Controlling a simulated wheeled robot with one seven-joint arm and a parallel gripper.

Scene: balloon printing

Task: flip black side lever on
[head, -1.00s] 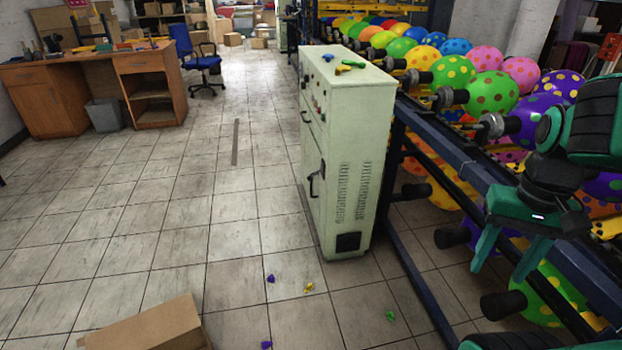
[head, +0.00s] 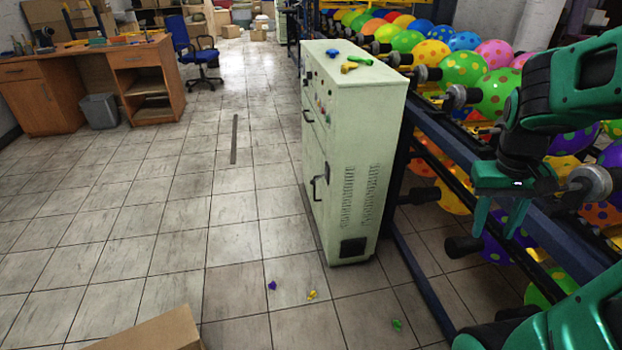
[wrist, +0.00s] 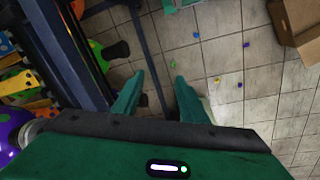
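The pale green control cabinet (head: 352,150) stands upright on the tiled floor in the middle of the head view. Its left-facing panel carries a black lever-like handle (head: 317,187), a smaller dark handle (head: 307,116) above it, and small knobs (head: 322,100). I cannot tell which of these is the black side lever, or its setting. My gripper (head: 495,234) is to the right of the cabinet, apart from it, beside the balloon rack. Its fingers point down. In the wrist view my gripper (wrist: 159,75) has its two green fingers spread with nothing between them.
The balloon rack (head: 440,165), with dark rails and spotted balloons, runs along the right, close to my arm. A cardboard box (head: 155,335) lies at the bottom left. Small deflated balloons (head: 312,295) lie on the floor before the cabinet.

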